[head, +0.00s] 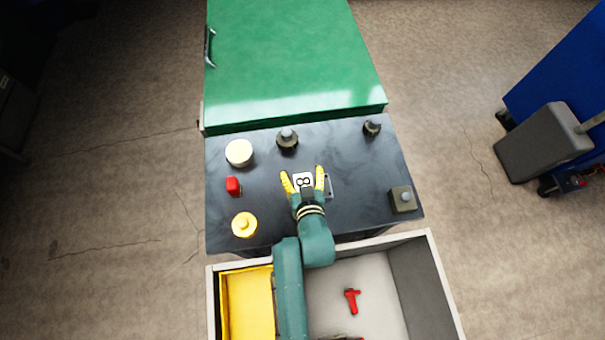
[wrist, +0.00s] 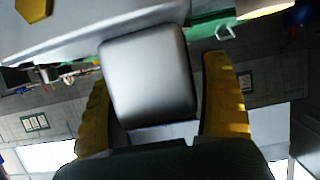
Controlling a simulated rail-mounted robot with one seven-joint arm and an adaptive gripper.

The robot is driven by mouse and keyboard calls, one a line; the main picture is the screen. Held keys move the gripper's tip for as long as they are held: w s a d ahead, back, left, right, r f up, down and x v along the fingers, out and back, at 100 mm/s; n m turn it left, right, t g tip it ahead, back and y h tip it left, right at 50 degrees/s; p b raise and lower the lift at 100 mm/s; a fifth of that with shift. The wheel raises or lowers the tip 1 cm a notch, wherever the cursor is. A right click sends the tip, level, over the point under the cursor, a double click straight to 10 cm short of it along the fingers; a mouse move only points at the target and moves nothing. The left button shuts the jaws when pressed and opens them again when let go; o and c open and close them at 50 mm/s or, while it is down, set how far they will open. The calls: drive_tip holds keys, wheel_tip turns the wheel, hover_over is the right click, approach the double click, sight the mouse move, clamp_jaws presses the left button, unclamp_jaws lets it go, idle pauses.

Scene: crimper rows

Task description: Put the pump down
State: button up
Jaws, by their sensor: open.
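A pale block with a black "8" (head: 303,181) is at the middle of the dark worktop in the head view. It is the only thing between my fingers, so I take it as the pump; its shape does not confirm this. A thin metal handle shape (head: 328,186) shows just right of it. My gripper (head: 303,180) is open, with one yellow finger on each side of the block. In the wrist view, a smooth grey block face (wrist: 150,80) lies between the open fingers, with a narrow gap at the right finger. Its underside contact is hidden.
The dark worktop (head: 350,215) also bears a cream cylinder (head: 239,153), a red block (head: 233,186), a yellow round piece (head: 244,225), dark knobbed pieces (head: 287,140) (head: 372,128) and a grey knobbed box (head: 402,199). A green cabinet (head: 290,60) stands behind; an open drawer (head: 445,285) is in front.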

drive_tip(key=p+v, duration=0.2)
drive_tip(key=v, duration=1)
drive_tip(key=w+d+r+t, duration=0.1)
drive_tip(key=w+r+t, duration=0.1)
drive_tip(key=r, duration=1)
drive_tip(key=w+d+r+t, duration=0.1)
drive_tip(key=w+r+t, duration=0.1)
drive_tip(key=r, duration=1.1)
drive_tip(key=w+d+r+m+t+h, duration=0.1)
drive_tip(key=w+r+t, duration=0.1)
drive_tip(key=r, duration=1)
drive_tip(key=shift+r+t, duration=0.15)
drive_tip(key=shift+t, duration=0.25)
drive_tip(key=shift+o, duration=0.6)
drive_tip(key=s+d+r+t+h, duration=0.1)
drive_tip(key=s+r, duration=0.3)
drive_tip(key=r, duration=0.5)
drive_tip(key=shift+m+t, duration=0.4)
drive_tip(key=shift+t, duration=0.1)
drive_tip(key=shift+d, duration=0.15)
